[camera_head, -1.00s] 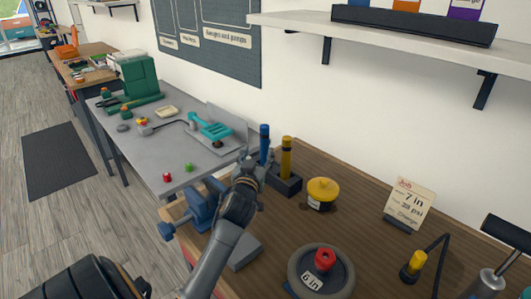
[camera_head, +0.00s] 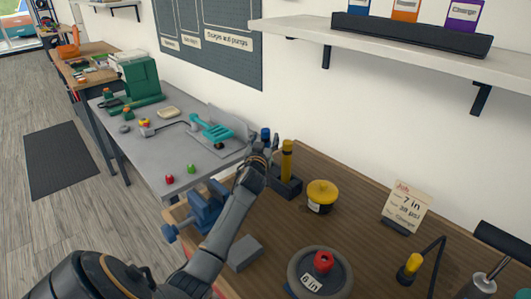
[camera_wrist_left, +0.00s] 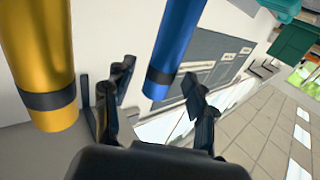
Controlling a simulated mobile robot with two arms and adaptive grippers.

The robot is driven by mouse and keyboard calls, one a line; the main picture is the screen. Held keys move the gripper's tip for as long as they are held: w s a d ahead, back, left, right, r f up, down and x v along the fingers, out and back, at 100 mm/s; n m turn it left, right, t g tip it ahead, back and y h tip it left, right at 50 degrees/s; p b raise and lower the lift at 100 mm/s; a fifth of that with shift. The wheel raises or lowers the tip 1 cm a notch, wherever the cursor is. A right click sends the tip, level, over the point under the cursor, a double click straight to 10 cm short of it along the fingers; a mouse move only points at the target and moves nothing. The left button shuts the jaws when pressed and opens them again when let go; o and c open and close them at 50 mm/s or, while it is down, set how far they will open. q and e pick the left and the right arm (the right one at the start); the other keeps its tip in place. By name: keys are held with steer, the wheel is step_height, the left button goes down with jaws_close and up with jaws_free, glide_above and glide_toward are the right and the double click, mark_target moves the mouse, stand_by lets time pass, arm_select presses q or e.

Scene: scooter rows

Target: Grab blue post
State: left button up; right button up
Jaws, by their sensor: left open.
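The blue post (camera_head: 265,134) shows only its top in the head view; my left gripper hides the part below. In the left wrist view the blue post (camera_wrist_left: 178,45) has a dark band near its end. My left gripper (camera_head: 266,150) is open at the blue post. In the wrist view the post's banded end lies between the two fingers of the gripper (camera_wrist_left: 158,88), with gaps visible on both sides. The yellow post (camera_head: 287,160) stands beside it in a dark block (camera_head: 290,187). It also shows in the wrist view (camera_wrist_left: 38,60), outside the fingers. My right gripper is not in view.
A blue vise (camera_head: 207,205) and a grey block (camera_head: 245,253) are near my left arm. A yellow round-topped object (camera_head: 322,193), a wheel (camera_head: 320,276) and a sign card (camera_head: 405,205) are on the wooden bench (camera_head: 355,235). A shelf (camera_head: 400,45) hangs above.

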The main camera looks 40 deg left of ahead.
arm_select(q)
jaws_close()
steer(key=shift+w+r, duration=0.1)
steer(key=shift+r, duration=0.05)
stand_by(0.4)
